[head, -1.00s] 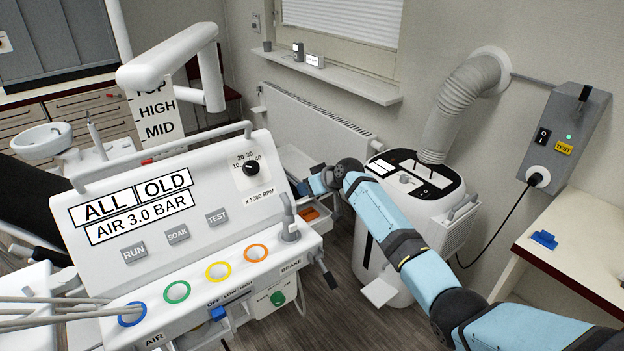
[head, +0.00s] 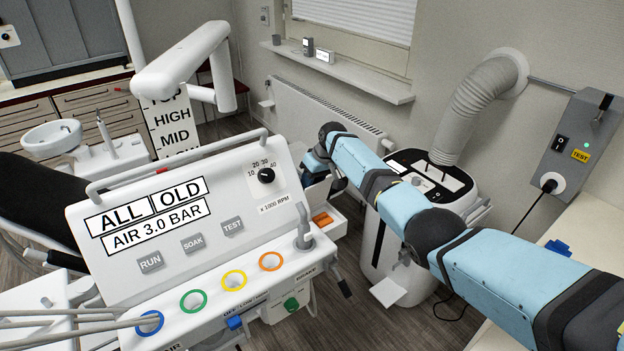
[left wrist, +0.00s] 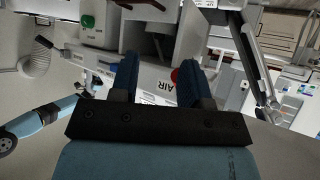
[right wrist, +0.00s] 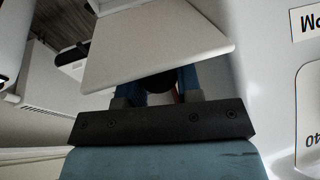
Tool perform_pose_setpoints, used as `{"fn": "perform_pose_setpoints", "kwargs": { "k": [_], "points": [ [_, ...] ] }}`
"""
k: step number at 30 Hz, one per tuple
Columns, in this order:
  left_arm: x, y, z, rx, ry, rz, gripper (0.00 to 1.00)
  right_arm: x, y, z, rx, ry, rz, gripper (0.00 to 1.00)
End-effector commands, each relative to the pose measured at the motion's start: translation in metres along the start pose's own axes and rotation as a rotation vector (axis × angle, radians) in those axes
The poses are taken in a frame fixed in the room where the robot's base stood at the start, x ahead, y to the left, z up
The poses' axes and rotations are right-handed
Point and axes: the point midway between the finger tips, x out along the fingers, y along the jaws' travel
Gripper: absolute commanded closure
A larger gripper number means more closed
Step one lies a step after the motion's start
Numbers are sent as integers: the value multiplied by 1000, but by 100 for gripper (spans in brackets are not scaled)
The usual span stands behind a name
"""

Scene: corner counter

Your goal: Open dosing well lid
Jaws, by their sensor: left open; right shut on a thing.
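In the right wrist view my right gripper (right wrist: 168,88) is shut on a dark, rounded piece (right wrist: 160,82) between its blue fingers. A pale flat plate (right wrist: 160,45) stands just in front and hides much of the fingers and this piece. It may be the dosing well lid, but I cannot be sure. In the head view the right gripper (head: 314,172) is beside the right edge of the dental unit's control panel (head: 190,195), its tips partly hidden. My left gripper (left wrist: 160,80) is open and empty in the left wrist view, facing the unit's side with the AIR label.
A white tray with an orange block (head: 322,219) lies below the right gripper. The white machine with the hose (head: 425,195) stands to the right, behind my right arm. The radiator (head: 325,118) is behind.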

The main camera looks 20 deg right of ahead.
Motion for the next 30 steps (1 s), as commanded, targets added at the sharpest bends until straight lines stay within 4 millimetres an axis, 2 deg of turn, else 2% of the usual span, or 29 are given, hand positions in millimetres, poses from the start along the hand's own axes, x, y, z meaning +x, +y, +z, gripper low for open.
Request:
{"fn": "perform_pose_setpoints", "kwargs": {
  "k": [13, 14, 16, 17, 26, 30],
  "points": [
    [-1, 3, 1, -2, -2, 4, 57, 0, 0, 0, 1, -6, 0, 100],
    [-1, 3, 1, -2, -2, 4, 57, 0, 0, 0, 1, -6, 0, 61],
    [-1, 3, 1, -2, -2, 4, 57, 0, 0, 0, 1, -6, -1, 44],
    [-1, 3, 1, -2, -2, 4, 57, 0, 0, 0, 1, -6, -1, 41],
    [-1, 2, 0, -2, -2, 4, 57, -2, 0, 0, 1, -5, -1, 41],
    [-1, 2, 0, -2, -2, 3, 57, -15, 0, -1, 0, -3, 0, 41]
  ]
}}
